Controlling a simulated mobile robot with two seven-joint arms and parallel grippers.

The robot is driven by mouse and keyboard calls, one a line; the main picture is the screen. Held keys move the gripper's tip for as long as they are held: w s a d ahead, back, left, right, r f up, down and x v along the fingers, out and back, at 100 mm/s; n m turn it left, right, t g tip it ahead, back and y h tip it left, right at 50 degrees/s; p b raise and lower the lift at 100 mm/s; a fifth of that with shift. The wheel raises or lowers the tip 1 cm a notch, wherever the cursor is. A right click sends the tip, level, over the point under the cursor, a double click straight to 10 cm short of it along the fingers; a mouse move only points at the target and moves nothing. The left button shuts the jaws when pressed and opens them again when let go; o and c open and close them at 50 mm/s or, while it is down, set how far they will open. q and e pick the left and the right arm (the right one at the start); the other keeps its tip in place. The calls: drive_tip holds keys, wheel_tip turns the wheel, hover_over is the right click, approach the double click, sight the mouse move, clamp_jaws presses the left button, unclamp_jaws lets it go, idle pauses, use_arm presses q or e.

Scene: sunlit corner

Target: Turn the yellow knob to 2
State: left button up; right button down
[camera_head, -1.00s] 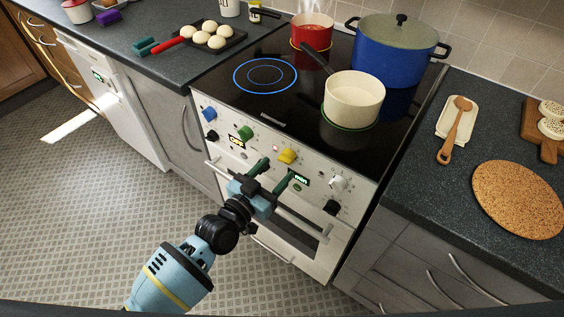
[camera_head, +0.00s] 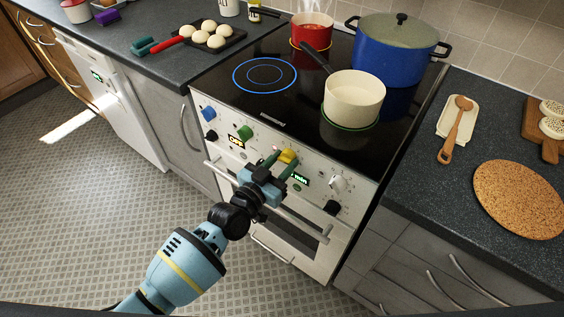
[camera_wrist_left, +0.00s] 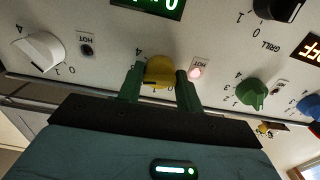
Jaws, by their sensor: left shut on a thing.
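The yellow knob (camera_head: 287,156) is on the white front panel (camera_head: 225,118) of the stove, between the green knob (camera_head: 244,132) and the white knob (camera_head: 338,183). My left gripper (camera_head: 284,161) is at the yellow knob, its green fingers on either side of it. In the left wrist view the yellow knob (camera_wrist_left: 159,72) sits between the two fingers (camera_wrist_left: 160,85), which are shut on it. A "0" shows beside its lower right and a "4" at its upper left. A red light glows at the HOT mark next to it. My right gripper is not in view.
A cream saucepan (camera_head: 353,98), a red pot (camera_head: 312,31) and a blue pot (camera_head: 394,50) stand on the black hob. An oven handle (camera_head: 222,172) runs below the panel. Blue, black and other knobs flank the yellow one. Open floor lies at the left.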

use_arm(q)
drive_tip(key=n+b, duration=0.1)
drive_tip(key=n, duration=0.6)
drive_tip(key=shift+n, duration=0.4)
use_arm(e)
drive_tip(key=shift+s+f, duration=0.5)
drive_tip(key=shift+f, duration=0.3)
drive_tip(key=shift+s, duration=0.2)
use_arm(q)
drive_tip(key=o, duration=1)
drive_tip(key=shift+s, duration=0.15)
drive_tip(key=v, duration=0.7)
drive_tip(key=shift+s+a, duration=0.2)
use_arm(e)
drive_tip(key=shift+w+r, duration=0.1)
